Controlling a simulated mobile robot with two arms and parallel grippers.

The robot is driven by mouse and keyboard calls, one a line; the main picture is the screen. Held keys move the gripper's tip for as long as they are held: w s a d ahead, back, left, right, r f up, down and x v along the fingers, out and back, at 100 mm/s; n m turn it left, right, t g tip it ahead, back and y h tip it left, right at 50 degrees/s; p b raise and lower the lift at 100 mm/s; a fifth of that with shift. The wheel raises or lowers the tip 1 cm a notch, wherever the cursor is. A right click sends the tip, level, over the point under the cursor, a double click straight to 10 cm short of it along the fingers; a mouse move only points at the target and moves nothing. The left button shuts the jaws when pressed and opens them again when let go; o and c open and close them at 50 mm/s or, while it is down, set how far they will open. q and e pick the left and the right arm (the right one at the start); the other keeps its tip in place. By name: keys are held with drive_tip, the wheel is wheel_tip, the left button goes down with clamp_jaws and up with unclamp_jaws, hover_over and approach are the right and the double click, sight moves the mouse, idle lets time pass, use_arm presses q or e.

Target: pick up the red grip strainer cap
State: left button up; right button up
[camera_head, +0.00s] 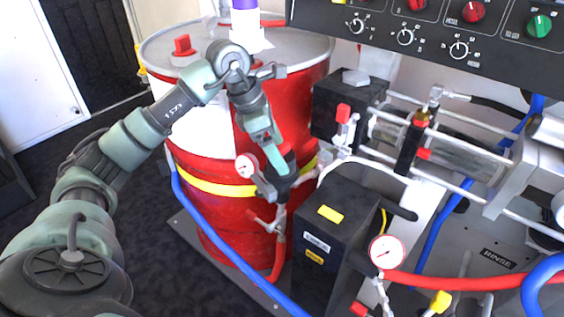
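Several small red parts are in view, and I cannot tell for sure which is the strainer cap. One red grip (342,113) sits upright on a clear fitting beside the black pump block (345,95). Another red block (182,45) stands on the drum lid at the back left. A third red piece (424,154) is on the fitting between the metal rods. My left gripper (278,188) points down in front of the red drum, close to a gauge and hose fittings, below and left of the upright red grip. Its fingertips are too small and cluttered to read. My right gripper is not in view.
The large red and white drum (215,215) with a yellow band stands behind my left arm. A black box (325,240), a pressure gauge (386,252) and a red hose (460,283) crowd the front right. A control panel (440,35) overhangs the back right. Dark floor is clear at left.

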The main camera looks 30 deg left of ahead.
use_arm(q)
drive_tip(key=shift+x, duration=1.15)
drive_tip(key=c, duration=1.6)
